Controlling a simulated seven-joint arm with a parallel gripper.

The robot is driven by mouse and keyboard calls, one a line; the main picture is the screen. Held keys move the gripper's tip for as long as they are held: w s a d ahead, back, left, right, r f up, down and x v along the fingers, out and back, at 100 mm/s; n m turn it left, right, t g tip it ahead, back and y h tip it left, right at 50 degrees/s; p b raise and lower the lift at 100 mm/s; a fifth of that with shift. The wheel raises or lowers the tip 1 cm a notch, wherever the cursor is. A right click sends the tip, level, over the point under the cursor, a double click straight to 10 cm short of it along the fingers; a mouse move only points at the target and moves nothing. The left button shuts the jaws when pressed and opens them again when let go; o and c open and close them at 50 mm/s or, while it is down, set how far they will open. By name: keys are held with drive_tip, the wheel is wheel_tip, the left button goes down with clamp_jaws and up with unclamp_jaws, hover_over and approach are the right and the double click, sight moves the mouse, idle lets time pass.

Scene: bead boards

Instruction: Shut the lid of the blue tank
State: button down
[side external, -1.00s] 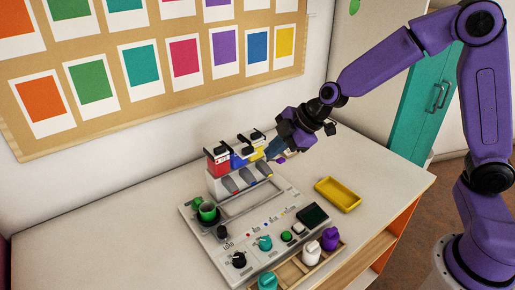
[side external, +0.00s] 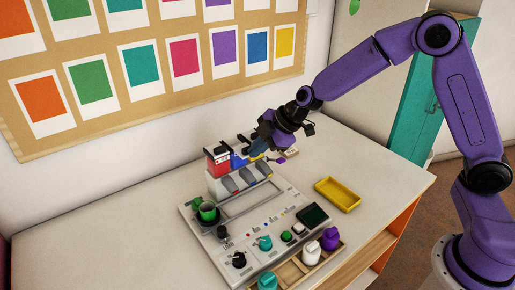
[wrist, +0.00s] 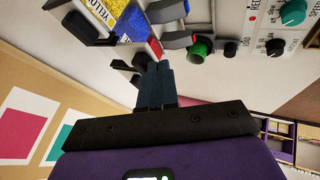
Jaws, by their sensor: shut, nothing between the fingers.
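The blue tank (side external: 238,162) stands between the red tank (side external: 217,164) and the yellow tank on the raised back of the grey machine. In the wrist view, the blue tank (wrist: 131,26) shows near the top, just beyond my fingertips. A black lid piece (side external: 243,138) shows above it in the side view; its exact angle is hard to tell. My gripper (side external: 259,149) is shut and empty, low at the tank row by the yellow and blue tanks, partly hiding them. In the wrist view, my gripper's closed fingers (wrist: 160,70) point at the tanks; contact with the lid cannot be told.
The grey machine panel (side external: 285,213) carries knobs, buttons and a green cup (side external: 208,211). A yellow tray (side external: 338,194) lies to the right. A wooden rack with teal, white and purple containers (side external: 312,252) stands in front. The pinboard wall is close behind. The table's left side is clear.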

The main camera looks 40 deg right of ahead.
sight(238, 147)
drive_tip(key=shift+w, duration=2.75)
drive_tip(key=s+d+r, duration=0.4)
drive_tip(key=s+r, duration=0.4)
drive_tip(key=s, duration=0.1)
drive_tip(key=s+f+m+g+h, duration=0.25)
drive_tip(key=s+g, duration=0.25)
drive_tip(key=s, duration=2.1)
drive_tip(key=s+d+m+h, duration=0.1)
drive_tip(key=s+d, duration=0.4)
drive_tip(key=s, duration=0.1)
drive_tip(key=shift+f+m+g+h, duration=0.3)
drive_tip(key=shift+f+m+h, duration=0.05)
